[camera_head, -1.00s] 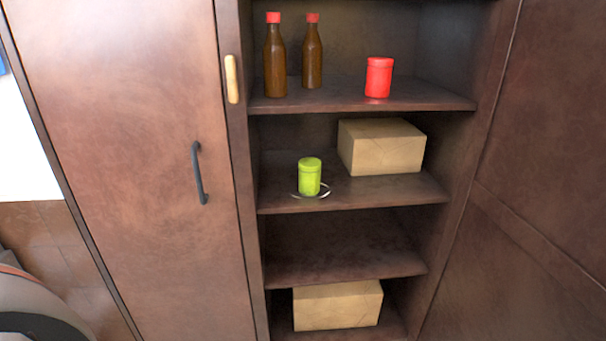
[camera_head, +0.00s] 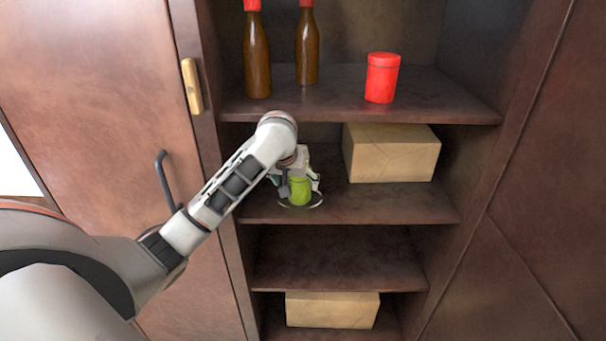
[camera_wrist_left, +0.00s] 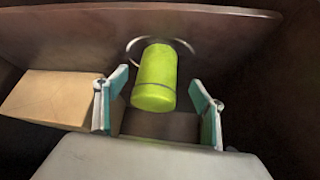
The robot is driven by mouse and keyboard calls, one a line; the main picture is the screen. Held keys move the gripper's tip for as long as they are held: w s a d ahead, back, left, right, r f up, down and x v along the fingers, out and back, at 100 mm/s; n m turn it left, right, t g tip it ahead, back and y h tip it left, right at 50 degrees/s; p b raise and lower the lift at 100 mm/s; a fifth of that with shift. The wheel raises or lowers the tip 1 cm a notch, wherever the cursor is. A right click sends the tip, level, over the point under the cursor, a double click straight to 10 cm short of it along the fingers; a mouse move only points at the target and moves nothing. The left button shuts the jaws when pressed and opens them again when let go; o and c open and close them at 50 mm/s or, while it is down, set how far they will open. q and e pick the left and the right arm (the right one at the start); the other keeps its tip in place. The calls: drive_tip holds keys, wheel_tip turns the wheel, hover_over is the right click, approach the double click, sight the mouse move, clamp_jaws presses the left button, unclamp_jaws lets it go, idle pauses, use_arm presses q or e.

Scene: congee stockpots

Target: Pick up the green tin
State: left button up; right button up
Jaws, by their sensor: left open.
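The green tin (camera_head: 299,191) stands upright on the second shelf from the top, near its front left, with a thin pale ring around its base. My left gripper (camera_head: 298,184) is at the tin and partly covers it in the head view. In the left wrist view the tin (camera_wrist_left: 155,78) shows between and a little beyond the two open fingers (camera_wrist_left: 160,108). There is a gap between the tin and each finger, and the gripper is empty. My right gripper is in neither view.
A cardboard box (camera_head: 391,153) stands on the same shelf to the right. Above are two brown bottles (camera_head: 257,55) and a red tin (camera_head: 382,78) on the top shelf (camera_head: 350,108). The shelf below (camera_head: 340,262) is bare. A closed door with a dark handle (camera_head: 164,180) is left.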

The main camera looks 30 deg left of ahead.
use_arm(q)
drive_tip(key=shift+w+a+r, duration=0.2)
drive_tip(key=shift+w+a, duration=0.05)
drive_tip(key=shift+f, duration=0.4)
drive_tip(key=x, duration=0.5)
drive_tip(key=shift+w+d+f, duration=0.1)
drive_tip(key=shift+w+f, duration=0.05)
drive_tip(key=shift+w, duration=0.35)
drive_tip(key=c, duration=1.4)
